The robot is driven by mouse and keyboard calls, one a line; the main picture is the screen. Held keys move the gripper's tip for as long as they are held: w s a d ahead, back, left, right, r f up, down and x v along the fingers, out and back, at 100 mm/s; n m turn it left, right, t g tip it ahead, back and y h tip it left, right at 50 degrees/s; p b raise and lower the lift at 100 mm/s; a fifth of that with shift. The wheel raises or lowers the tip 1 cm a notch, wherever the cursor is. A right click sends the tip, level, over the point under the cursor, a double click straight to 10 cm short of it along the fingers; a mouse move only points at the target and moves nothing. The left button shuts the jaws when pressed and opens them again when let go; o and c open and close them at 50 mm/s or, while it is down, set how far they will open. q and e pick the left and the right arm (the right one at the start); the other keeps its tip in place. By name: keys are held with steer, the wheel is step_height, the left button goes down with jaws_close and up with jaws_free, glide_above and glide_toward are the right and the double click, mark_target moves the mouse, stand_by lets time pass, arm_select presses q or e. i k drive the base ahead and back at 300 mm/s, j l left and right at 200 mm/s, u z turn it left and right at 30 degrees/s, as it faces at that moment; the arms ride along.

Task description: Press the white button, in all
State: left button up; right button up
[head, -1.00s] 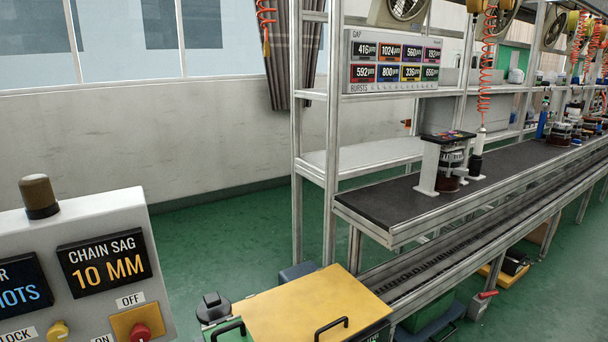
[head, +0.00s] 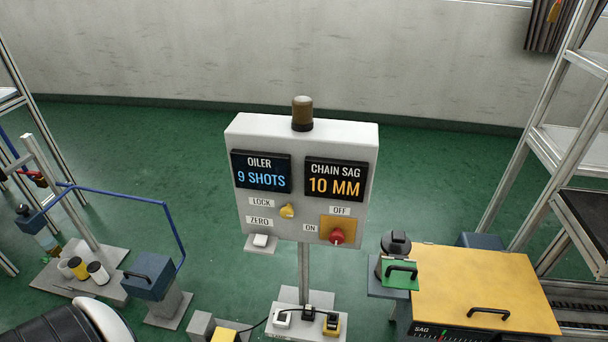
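The white button (head: 260,240) sits on a small ledge at the lower left of the grey control box (head: 300,135), under a label reading ZERO. The box stands on a post in the middle of the head view. Its displays read OILER 9 SHOTS (head: 262,171) and CHAIN SAG 10 MM (head: 336,179). A yellow knob (head: 287,211) is beside the LOCK label, and a red knob (head: 337,236) is on an orange plate between the ON and OFF labels.
A yellow-topped cabinet (head: 480,285) with black handles stands to the right. A blue box (head: 150,275) with a blue pipe and several small pots stand to the left. Small switches (head: 307,313) sit at the post's foot. Green floor (head: 190,150) is clear behind the box.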

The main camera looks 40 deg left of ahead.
mark_target(260, 241)
steer(key=u, duration=1.15)
